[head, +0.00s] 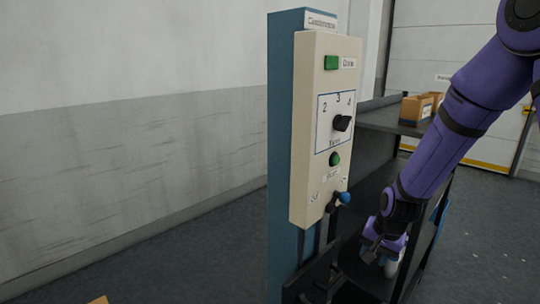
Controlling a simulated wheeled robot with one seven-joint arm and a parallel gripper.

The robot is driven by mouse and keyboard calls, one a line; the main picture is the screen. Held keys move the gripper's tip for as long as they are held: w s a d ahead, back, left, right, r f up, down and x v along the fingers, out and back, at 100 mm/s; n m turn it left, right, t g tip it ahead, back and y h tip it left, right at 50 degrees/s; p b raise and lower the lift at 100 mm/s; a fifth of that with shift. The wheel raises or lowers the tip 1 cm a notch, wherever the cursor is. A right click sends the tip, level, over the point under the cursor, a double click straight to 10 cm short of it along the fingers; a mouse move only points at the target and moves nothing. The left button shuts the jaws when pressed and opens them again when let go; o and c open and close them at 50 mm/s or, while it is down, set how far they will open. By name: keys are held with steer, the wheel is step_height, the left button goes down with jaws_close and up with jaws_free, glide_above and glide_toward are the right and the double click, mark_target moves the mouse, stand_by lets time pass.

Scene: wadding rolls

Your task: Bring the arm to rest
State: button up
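My purple arm reaches down from the top right in the head view. My gripper (384,252) is at its lower end, low and to the right of the cream control panel (322,185). It is small and dark against the black shelf, so its fingers cannot be made out clearly. Something pale shows just beside or below it, and I cannot tell whether it is held.
The panel has a green button (334,159), a black rotary knob (342,123) and a blue-tipped lever (343,198). It is mounted on a blue post (281,150). A black shelf unit (382,122) with cardboard boxes (415,109) stands behind. Open floor (200,255) lies left.

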steer(key=s+r+n, duration=0.1)
steer(key=s+r, duration=0.2)
steer(key=r, duration=0.4)
steer(key=s+d+r+n+t, duration=0.1)
steer(key=s+r, duration=0.3)
steer(key=r, duration=0.2)
steer(key=s+r+n, duration=0.2)
steer(key=s+r, duration=0.1)
steer(key=r, duration=0.4)
steer(key=s+d+r+n, duration=0.1)
steer(key=s+r, duration=0.3)
steer(key=s, duration=0.4)
steer(key=s+d+r+n+t+h, duration=0.1)
steer(key=s+r, duration=0.3)
steer(key=s, duration=0.4)
steer(key=shift+s+r+t, duration=0.2)
steer(key=shift+r+t, duration=0.1)
steer(key=shift+r, duration=0.1)
